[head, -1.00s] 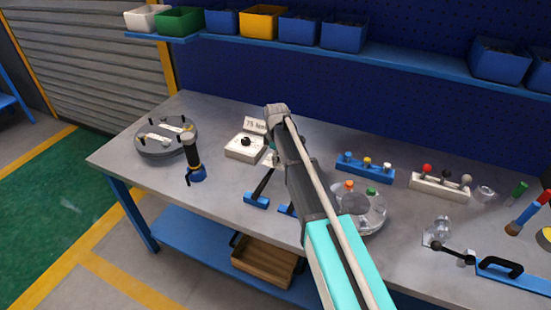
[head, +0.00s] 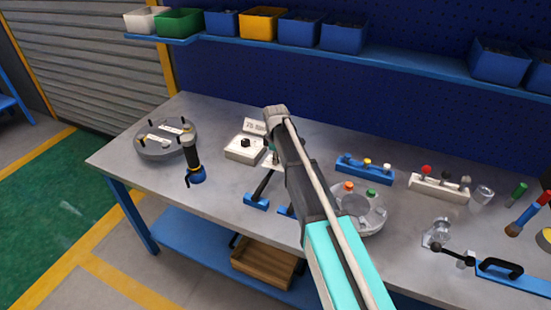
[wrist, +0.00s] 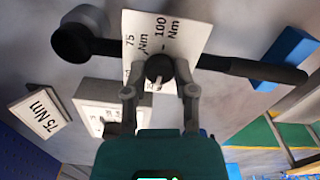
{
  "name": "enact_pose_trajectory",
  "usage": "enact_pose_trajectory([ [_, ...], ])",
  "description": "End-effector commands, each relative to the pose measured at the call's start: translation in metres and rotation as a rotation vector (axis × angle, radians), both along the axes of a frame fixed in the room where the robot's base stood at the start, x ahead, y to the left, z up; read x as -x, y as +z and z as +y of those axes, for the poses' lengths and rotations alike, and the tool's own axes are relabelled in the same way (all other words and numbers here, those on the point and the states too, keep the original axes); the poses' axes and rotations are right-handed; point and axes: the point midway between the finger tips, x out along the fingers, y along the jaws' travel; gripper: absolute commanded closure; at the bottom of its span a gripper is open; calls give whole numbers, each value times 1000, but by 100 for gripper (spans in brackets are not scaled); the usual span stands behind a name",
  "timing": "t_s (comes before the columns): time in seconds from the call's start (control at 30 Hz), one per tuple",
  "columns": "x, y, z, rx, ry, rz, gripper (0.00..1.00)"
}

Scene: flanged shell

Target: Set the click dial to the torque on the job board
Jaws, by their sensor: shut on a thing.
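The click dial is a white plate (wrist: 190,33) printed with "75 Nm" and "100 Nm", with a dark round knob (wrist: 157,66) on it. A small pale mark shows on the knob's lower side in the wrist view; I cannot tell which value it stands for. My gripper (wrist: 160,88) has its two fingers on either side of the knob, shut on it. The job board is a white sign (wrist: 40,113) reading "75 Nm"; in the head view it (head: 255,126) stands at the back of the bench. My arm hides most of the dial there.
A dark-handled wrench (wrist: 255,70) lies behind the dial plate. A white box with a black knob (head: 243,152) stands left of my gripper. A round grey flanged part (head: 160,152) and a black-and-blue tool (head: 194,160) are farther left. The bench's front-left corner is clear.

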Motion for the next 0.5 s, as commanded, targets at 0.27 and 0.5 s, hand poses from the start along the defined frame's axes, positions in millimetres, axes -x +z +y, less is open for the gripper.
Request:
enact_pose_trajectory([
  [0.27,-1,0,0,-2,-141,-2,100],
  [0.5,-1,0,0,-3,-343,-2,100],
])
